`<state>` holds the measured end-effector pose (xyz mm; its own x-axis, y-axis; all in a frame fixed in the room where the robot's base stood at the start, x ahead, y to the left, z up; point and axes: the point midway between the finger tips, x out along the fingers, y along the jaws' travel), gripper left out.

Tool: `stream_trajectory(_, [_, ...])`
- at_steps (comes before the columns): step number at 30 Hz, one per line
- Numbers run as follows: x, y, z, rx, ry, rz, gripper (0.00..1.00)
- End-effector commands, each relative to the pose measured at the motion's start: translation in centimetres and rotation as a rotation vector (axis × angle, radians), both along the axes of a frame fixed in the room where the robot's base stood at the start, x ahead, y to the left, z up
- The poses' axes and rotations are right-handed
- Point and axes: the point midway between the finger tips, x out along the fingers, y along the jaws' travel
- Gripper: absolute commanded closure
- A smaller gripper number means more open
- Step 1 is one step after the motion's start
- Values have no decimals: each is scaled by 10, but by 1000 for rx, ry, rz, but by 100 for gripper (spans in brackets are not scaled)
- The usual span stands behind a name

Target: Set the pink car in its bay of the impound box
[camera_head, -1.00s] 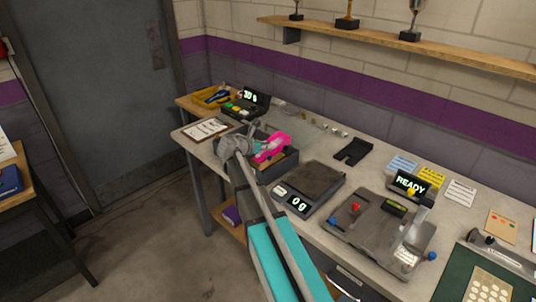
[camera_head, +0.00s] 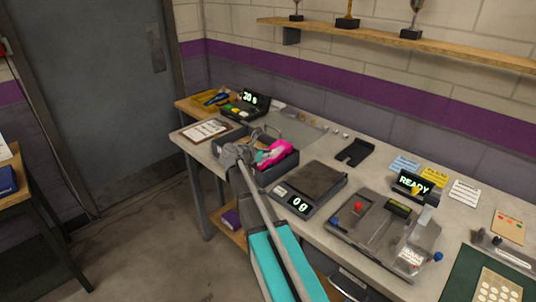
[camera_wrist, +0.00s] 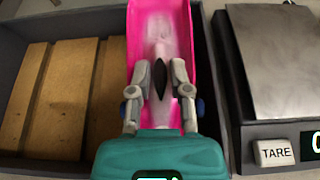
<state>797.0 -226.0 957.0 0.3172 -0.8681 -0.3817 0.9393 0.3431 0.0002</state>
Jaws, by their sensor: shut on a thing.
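The pink car (camera_head: 276,152) is in my gripper (camera_head: 262,156), at the right part of the dark impound box (camera_head: 283,171). In the wrist view, the pink car (camera_wrist: 181,25) lies lengthwise between my fingers, with the gripper (camera_wrist: 160,78) shut on its pale middle. The car is over or in the rightmost part of the box (camera_wrist: 215,110), close along its right wall. Whether it touches the floor of the bay is hidden by the car and gripper. Wood-coloured bays (camera_wrist: 65,90) to the left show no car.
A scale (camera_head: 318,180) reading 0 g stands close to the right of the box; its TARE button (camera_wrist: 275,152) shows in the wrist view. A grey fixture (camera_head: 385,228) is farther right.

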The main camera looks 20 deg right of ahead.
Motion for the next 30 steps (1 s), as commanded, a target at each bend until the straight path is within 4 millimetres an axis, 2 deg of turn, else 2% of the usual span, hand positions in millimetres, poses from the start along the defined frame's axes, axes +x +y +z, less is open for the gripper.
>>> stream_trajectory(20, [-1, 0, -13, 2, 1, -1, 100])
stream_trajectory(21, [-1, 0, -13, 3, 1, -1, 73])
stream_trajectory(24, [-1, 0, -13, 4, 1, -2, 55])
stream_trajectory(27, [-2, 0, -14, 5, 2, -2, 41])
stream_trajectory(30, [-2, 0, -14, 6, 1, -4, 41])
